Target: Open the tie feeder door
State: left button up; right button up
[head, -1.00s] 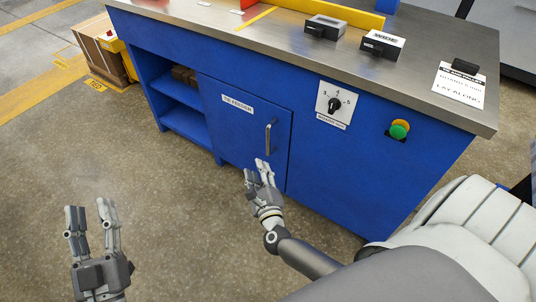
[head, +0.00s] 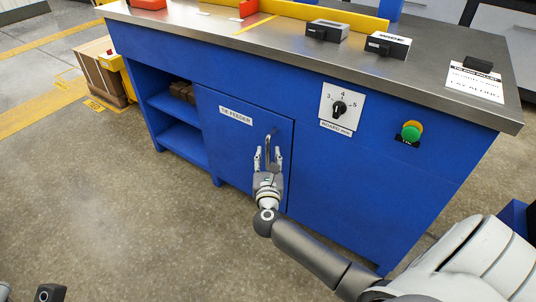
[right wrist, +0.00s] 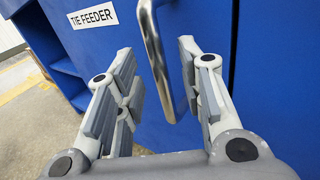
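The tie feeder door (head: 232,145) is a blue panel in the front of the blue cabinet, with a "TIE FEEDER" label (head: 235,115). It looks closed. Its vertical metal handle (head: 269,143) is near the door's right edge. My right gripper (head: 268,158) is open at the handle. In the right wrist view the handle (right wrist: 155,50) hangs down between the open fingers (right wrist: 160,85), and I see no clear contact. Of my left arm, only a small part shows at the lower left of the head view; its fingers are out of view.
Open shelves (head: 180,118) are left of the door. A dial (head: 340,107) and a green button (head: 411,131) sit on the cabinet front to the right. The steel worktop (head: 270,38) overhangs above. The floor (head: 110,200) in front is clear.

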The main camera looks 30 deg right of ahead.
jog(key=shift+x, duration=1.45)
jog(key=shift+c, duration=0.3)
grip_shut()
